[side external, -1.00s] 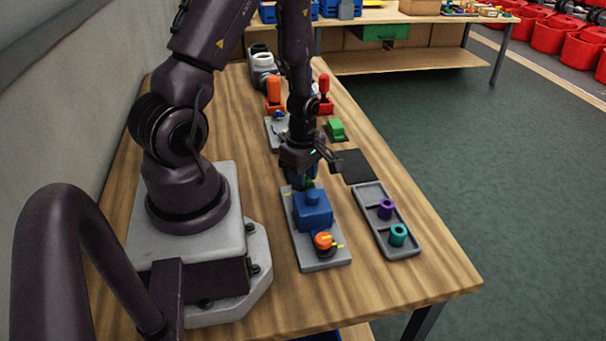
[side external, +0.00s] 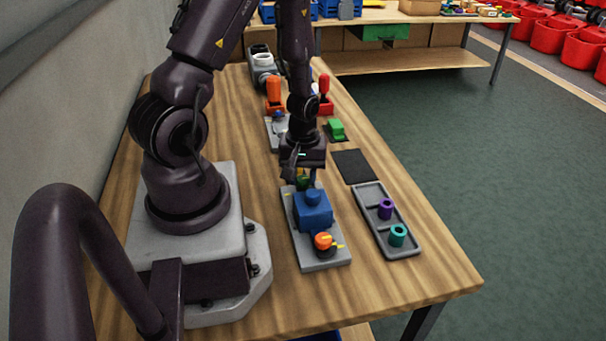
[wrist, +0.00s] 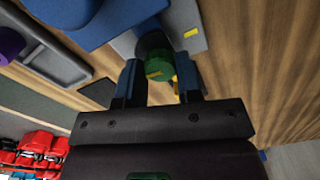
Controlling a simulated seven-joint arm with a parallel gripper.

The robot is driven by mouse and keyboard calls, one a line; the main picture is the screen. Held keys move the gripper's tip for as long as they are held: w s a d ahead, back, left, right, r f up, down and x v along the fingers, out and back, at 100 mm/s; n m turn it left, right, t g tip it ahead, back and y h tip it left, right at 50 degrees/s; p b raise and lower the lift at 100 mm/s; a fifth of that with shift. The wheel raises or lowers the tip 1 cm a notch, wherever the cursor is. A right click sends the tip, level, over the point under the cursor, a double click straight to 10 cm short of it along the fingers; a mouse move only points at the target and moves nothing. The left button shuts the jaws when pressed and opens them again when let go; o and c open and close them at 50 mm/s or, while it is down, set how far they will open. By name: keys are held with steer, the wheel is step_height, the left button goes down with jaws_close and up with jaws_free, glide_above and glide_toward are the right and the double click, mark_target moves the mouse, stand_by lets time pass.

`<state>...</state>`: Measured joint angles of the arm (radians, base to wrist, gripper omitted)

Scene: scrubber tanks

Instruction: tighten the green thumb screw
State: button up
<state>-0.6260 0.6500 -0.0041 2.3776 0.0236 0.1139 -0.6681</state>
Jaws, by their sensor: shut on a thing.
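The green thumb screw (wrist: 158,69) sits between my gripper's two fingers in the wrist view, with a yellow pointer beside it and a dark collar behind it. My gripper (wrist: 159,82) is shut on it. In the side view my gripper (side external: 303,178) points down at the far end of a grey base plate (side external: 322,264), and only a bit of the green screw (side external: 302,183) shows below it. A blue block (side external: 313,215) stands on the plate next to the screw. A yellow mark (wrist: 191,32) shows on the plate.
An orange knob (side external: 323,241) with yellow marks is at the plate's near end. A grey tray (side external: 399,248) with a purple and a teal cylinder lies to the right. A black mat (side external: 352,166), a green block (side external: 336,130) and orange and red handles stand farther back.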

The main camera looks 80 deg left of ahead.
steer(key=m, duration=0.4)
steer(key=shift+m, duration=0.4)
steer(key=m, duration=0.4)
steer(key=shift+m, duration=0.3)
steer(key=m, duration=2.2)
steer(key=shift+m, duration=2.1)
